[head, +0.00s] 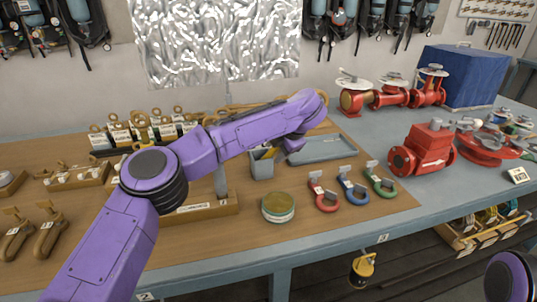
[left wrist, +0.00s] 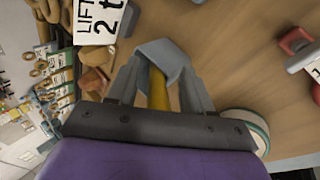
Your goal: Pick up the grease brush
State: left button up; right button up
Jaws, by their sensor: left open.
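A grey holder (head: 262,164) stands on the wooden board near the middle of the table. It also shows between my fingertips in the left wrist view (left wrist: 163,58). A yellow handle (left wrist: 158,92), probably the grease brush, lies between my left fingers in that view; its bristles cannot be made out. My left gripper (left wrist: 163,80) is open around the handle, and I cannot tell if a finger touches it. In the head view the left gripper is small and mostly hidden by my purple wrist, beside the holder. My right gripper is out of view.
A round tin (head: 278,207) stands in front of the holder. A grey-blue tray (head: 322,150) lies behind it to the right. Red (head: 323,197), blue (head: 353,191) and green (head: 381,184) shackles lie to the right. Wooden racks with tagged lifting hardware fill the left side.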

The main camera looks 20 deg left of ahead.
pick_arm(q)
jog(key=shift+s+r, duration=0.15)
jog(key=shift+s, duration=0.2)
jog(key=c, duration=0.4)
grip_shut()
